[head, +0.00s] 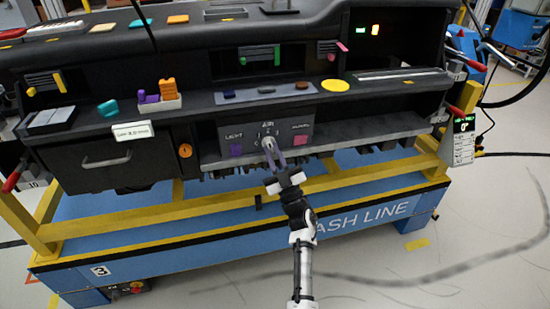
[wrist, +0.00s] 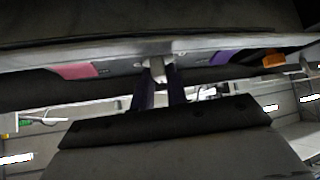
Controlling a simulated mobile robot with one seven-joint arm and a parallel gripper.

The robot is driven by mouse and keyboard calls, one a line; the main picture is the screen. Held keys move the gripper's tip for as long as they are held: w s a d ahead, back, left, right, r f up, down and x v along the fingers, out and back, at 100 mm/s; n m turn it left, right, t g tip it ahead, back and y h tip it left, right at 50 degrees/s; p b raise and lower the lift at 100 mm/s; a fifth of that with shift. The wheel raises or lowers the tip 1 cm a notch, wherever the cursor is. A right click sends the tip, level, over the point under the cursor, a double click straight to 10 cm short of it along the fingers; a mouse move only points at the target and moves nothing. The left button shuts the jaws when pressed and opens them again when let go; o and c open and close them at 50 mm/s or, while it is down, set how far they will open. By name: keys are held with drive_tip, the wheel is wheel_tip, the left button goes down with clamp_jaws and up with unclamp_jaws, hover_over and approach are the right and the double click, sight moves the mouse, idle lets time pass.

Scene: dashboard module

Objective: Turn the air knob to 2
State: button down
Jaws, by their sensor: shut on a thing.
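The air knob (head: 268,142) is a light grey knob below the "AIR" label on the dark control panel (head: 252,129) in the head view. Small marks stand around it, too small to read surely. My gripper (head: 272,152) reaches up from below, with its fingertips at the knob. In the wrist view the knob (wrist: 157,70) sits between the two dark purple fingers of my gripper (wrist: 159,80), which are shut on it. Its pointer direction is hidden by the fingers.
A purple button (head: 236,150) lies left of the knob and a pink button (head: 300,140) right of it. A grey ledge (head: 350,138) runs along the panel's lower edge. A drawer with a handle (head: 107,162) is at left. Open floor lies in front.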

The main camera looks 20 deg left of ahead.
drive_tip(key=m+t+h, duration=0.1)
drive_tip(key=m, duration=0.1)
drive_tip(key=m+t+h+b, duration=0.1)
drive_tip(key=m+t, duration=0.1)
drive_tip(key=m+t+h+b, duration=0.1)
drive_tip(key=shift+s+a+f+m+h, duration=0.2)
drive_tip(key=shift+a+m+h, duration=0.1)
drive_tip(key=shift+m, duration=0.1)
drive_tip(key=shift+m+t+h+b, duration=0.3)
drive_tip(key=shift+m+t+h, duration=0.3)
drive_tip(key=shift+m, duration=0.2)
drive_tip(key=shift+r+m+t+h, duration=0.2)
drive_tip(key=shift+m+t+h, duration=0.1)
drive_tip(key=shift+m+h, duration=0.15)
drive_tip(key=c, duration=1.4)
unclamp_jaws()
drive_tip(key=shift+d+f, duration=0.1)
drive_tip(key=b+v, duration=0.2)
drive_tip(key=v, duration=1.1)
drive_tip(key=shift+s+f+b, duration=0.2)
drive_tip(key=shift+f+b, duration=0.05)
drive_tip(key=shift+b, duration=0.1)
drive_tip(key=shift+d, duration=0.15)
